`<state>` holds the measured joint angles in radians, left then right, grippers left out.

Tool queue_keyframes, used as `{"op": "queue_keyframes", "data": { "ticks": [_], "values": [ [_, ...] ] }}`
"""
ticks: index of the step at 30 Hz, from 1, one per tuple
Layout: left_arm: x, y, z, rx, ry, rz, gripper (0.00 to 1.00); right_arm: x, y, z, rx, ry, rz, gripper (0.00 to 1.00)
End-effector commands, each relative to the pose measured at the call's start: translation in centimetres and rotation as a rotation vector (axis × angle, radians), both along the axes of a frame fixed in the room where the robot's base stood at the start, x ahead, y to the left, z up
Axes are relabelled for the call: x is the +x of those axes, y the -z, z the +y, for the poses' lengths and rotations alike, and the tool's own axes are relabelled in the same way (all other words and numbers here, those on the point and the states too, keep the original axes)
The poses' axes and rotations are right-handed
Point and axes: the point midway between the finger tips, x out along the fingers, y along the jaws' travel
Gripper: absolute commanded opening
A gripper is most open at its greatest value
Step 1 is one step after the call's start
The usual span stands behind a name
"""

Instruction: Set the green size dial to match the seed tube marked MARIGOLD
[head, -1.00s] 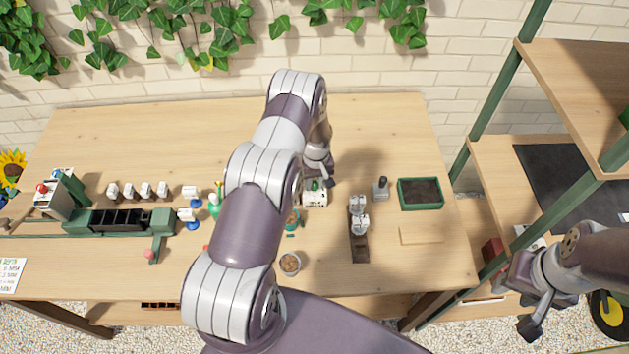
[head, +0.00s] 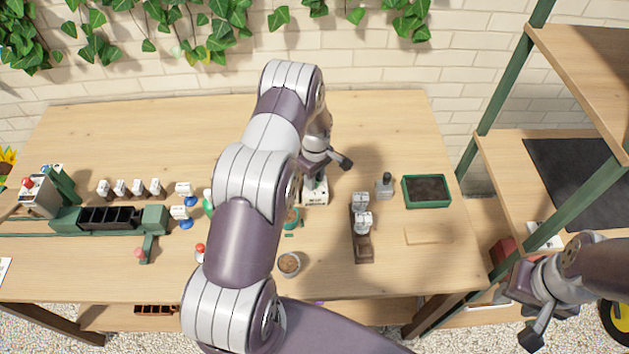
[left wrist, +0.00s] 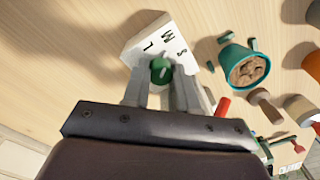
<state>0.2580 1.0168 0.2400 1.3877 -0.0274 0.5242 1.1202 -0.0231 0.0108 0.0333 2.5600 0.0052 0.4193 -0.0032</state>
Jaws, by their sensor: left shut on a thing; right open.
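The green size dial (left wrist: 160,71) sits on a white box (left wrist: 142,38) marked S, M and L in the left wrist view. The box (head: 315,197) stands near the middle of the bench in the head view. My left gripper (left wrist: 161,80) is shut on the dial from above, one finger on each side. It also shows in the head view (head: 315,178). The dial's pointing direction cannot be told. I cannot read MARIGOLD on any tube. My right gripper (head: 535,315) is open and empty, right of the bench.
A teal pot (left wrist: 243,65) of brown material stands beside the dial box. A brown rack (head: 364,250) with white-topped items, a green tray (head: 427,191) of dark soil and a small cup (head: 289,264) stand nearby. A green-ended black trough (head: 110,217) lies left. The bench's back is clear.

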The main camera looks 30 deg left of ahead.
Motion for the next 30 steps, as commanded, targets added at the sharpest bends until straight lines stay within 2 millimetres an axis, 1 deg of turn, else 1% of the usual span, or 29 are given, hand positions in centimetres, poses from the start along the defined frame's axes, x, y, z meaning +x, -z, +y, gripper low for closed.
{"op": "queue_keyframes", "data": {
  "ticks": [3, 10, 25, 26, 27, 28, 30],
  "values": [
    [0.11, 0.04, 0.03, 0.001, -0.055, -0.003, 0.0, 0.0, 0.55, 0.0, 0.0, 0.0, 0.0, 0.43],
    [0.12, -0.09, 0.02, 0.0, -0.122, -0.003, 0.0, 0.01, 0.9, 0.0, 0.0, 0.0, 0.0, 0.43],
    [0.12, -0.17, 0.01, 0.001, -0.139, -0.003, 0.0, 0.0, 0.94, 0.0, 0.0, 0.0, 0.0, 0.43],
    [0.13, -0.17, 0.01, 0.001, -0.139, -0.003, 0.34, 0.0, 0.93, 0.0, 0.0, 0.0, 0.0, 0.43],
    [0.12, -0.17, 0.01, 0.001, -0.139, -0.003, 0.47, 0.0, 0.94, 0.0, 0.0, 0.0, 0.0, 0.43],
    [0.12, -0.16, 0.01, 0.001, -0.139, -0.003, 0.53, 0.0, 0.94, 0.0, 0.0, 0.0, 0.0, 0.43],
    [0.09, -0.13, 0.01, 0.001, -0.139, -0.003, 0.53, 0.0, 0.94, 0.0, 0.0, 0.0, 0.0, 0.43]
  ]
}}
